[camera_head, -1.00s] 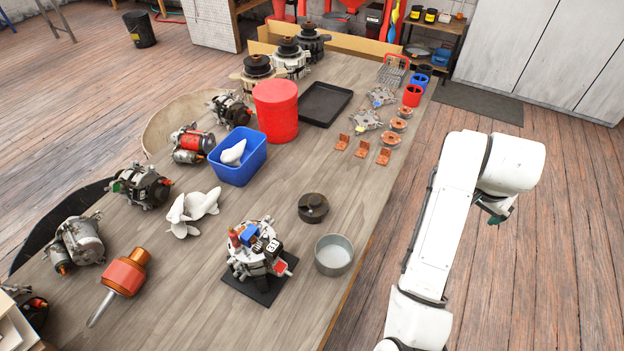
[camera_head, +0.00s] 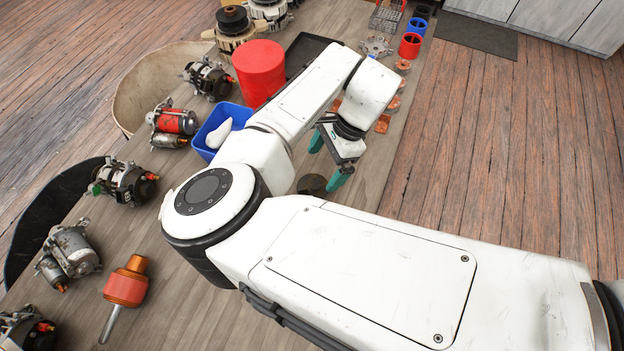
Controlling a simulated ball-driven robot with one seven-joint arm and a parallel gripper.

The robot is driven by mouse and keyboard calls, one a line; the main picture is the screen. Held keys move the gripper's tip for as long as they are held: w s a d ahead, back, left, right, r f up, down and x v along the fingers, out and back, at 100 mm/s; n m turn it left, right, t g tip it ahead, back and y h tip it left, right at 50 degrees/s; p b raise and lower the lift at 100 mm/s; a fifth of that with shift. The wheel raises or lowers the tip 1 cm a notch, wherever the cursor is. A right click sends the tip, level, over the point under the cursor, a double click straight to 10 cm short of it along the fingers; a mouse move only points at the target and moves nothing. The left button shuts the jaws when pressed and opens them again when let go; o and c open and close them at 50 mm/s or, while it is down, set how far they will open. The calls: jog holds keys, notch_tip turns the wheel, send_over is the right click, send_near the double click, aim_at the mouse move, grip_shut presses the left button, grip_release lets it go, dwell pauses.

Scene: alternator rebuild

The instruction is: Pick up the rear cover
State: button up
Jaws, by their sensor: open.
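My gripper (camera_head: 325,168) hangs over the table with its two teal fingers apart and nothing between them. A dark round part (camera_head: 312,184) lies on the table just below the fingers, partly covered by my arm and the right finger. I cannot tell whether this is the rear cover. The grey metal cup and the alternator assembly on its black pad, both seen earlier, are hidden behind my arm. A grey star-shaped metal part (camera_head: 377,46) lies at the far end of the table.
A red canister (camera_head: 260,72), a blue bin (camera_head: 213,131) with a white item, and a black tray (camera_head: 303,48) stand beyond my arm. Several alternators and starters line the left edge.

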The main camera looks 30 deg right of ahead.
aim_at(315, 184)
jog(key=x, duration=0.3)
jog(key=shift+d, duration=0.1)
jog(key=x, duration=0.1)
jog(key=p+x, duration=0.1)
jog(key=x, duration=0.1)
jog(key=shift+s+f, duration=0.3)
jog(key=shift+f, duration=0.1)
jog(key=shift+x, duration=0.8)
jog(key=shift+r, duration=0.1)
jog(key=shift+c, duration=0.3)
jog(key=c, duration=0.8)
jog(key=shift+c, duration=0.2)
